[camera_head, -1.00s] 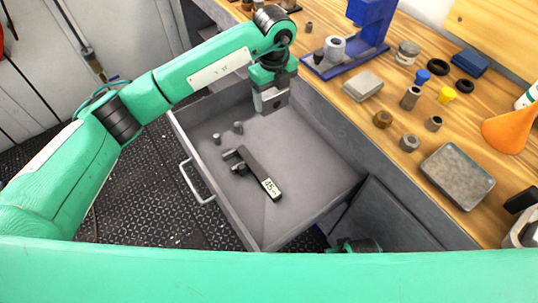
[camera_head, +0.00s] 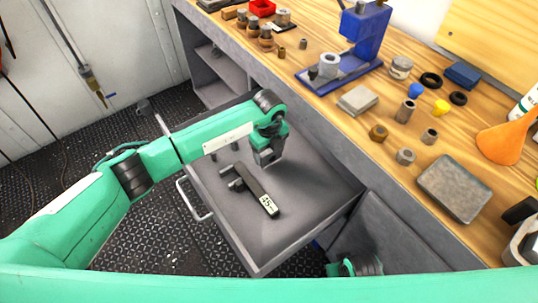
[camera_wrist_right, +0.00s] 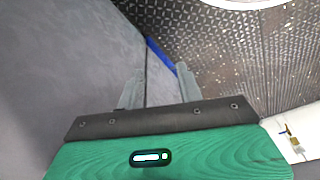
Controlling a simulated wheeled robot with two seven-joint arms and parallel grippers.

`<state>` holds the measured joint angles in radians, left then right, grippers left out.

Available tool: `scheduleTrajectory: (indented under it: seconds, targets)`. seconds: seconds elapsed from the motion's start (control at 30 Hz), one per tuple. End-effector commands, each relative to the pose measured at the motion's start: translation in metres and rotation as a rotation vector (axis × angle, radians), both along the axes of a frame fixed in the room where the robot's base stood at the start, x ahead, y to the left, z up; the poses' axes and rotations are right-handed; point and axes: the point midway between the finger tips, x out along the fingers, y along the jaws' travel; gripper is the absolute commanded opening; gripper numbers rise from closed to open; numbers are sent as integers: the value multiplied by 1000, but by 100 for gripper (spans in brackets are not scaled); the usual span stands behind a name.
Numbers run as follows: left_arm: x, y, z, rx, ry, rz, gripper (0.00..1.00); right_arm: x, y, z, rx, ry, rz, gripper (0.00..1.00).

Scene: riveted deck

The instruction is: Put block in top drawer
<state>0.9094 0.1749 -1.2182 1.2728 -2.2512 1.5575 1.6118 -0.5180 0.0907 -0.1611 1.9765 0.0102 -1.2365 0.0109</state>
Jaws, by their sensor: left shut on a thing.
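The top drawer (camera_head: 226,236) is pulled out from the bench in the head view, with its handle at the left. My left gripper (camera_head: 267,161) points down inside the drawer outline, near its bench side. It is shut on a small grey block (camera_head: 268,156), mostly hidden by the fingers and hard to tell from them. Whether the block touches the drawer floor cannot be told. My right gripper (camera_wrist_right: 160,82) has its fingers apart with nothing between them, beside a grey panel.
A dark clamp-like tool (camera_head: 256,190) with a pale label lies in the drawer beside my left gripper. Small pegs are partly hidden behind my arm. The drawer floor (camera_head: 310,195) is clear at the right. The wooden bench (camera_head: 385,160) carries a blue press (camera_head: 362,25) and several small parts.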

Motion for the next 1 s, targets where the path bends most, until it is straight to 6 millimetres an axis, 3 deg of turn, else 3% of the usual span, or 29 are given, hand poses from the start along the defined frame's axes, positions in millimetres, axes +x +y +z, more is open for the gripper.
scheduleTrajectory:
  seconds: [0.13,0.53,0.57,0.63,1.0]
  targets:
    - [0,0,-20,1,1,0,36,1,0,2,1,-4,0,36]
    - [0,0,-25,0,0,0,36,3,0,6,2,-11,0,36]
    - [0,0,-25,1,1,0,78,3,0,8,2,-12,0,36]
    - [0,0,-25,1,1,0,92,3,0,9,2,-12,0,36]
    - [0,0,-22,1,1,0,94,2,0,10,2,-13,0,36]
